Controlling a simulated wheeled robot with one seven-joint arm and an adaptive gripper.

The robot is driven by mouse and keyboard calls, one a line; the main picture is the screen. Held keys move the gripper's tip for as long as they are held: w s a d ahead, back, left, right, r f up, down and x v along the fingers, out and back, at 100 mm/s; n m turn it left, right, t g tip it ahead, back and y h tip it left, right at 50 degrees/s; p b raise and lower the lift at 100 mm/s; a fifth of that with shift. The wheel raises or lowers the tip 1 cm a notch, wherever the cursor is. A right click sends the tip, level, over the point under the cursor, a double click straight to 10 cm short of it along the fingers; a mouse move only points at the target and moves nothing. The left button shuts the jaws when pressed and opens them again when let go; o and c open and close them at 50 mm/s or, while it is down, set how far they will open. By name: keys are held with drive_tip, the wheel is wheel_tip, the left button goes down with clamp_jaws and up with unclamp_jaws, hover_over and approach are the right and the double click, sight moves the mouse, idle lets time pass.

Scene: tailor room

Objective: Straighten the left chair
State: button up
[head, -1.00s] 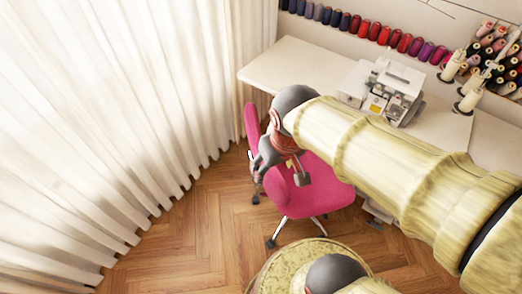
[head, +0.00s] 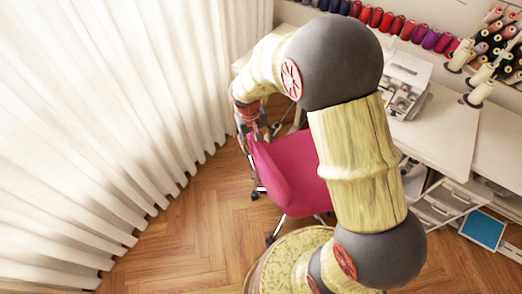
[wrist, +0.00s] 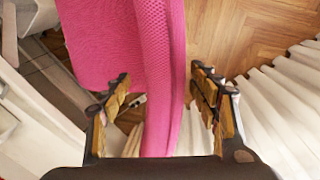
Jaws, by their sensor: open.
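The pink chair (head: 295,172) stands on the wooden floor beside the white table, partly hidden behind my arm in the head view. My gripper (head: 252,132) is at the chair's upper left side, near the curtain. In the wrist view my gripper (wrist: 163,82) is open, with one finger on each side of the chair's pink backrest (wrist: 160,60). The backrest runs between the fingers, with a visible gap on the right. Whether the left finger touches it, I cannot tell. The chair's legs show below the seat.
A white pleated curtain (head: 85,130) hangs close on the left. The white table (head: 438,128) carries a sewing machine (head: 402,85). Herringbone floor (head: 190,240) is clear between curtain and chair.

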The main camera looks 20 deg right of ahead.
wheel_tip(320, 180, down, 7)
drive_tip(key=b, duration=0.1)
drive_tip(key=shift+d+b, duration=0.35)
drive_tip(key=shift+d, duration=0.1)
drive_tip(key=shift+r, duration=0.1)
drive_tip(key=shift+c, duration=0.8)
clamp_jaws()
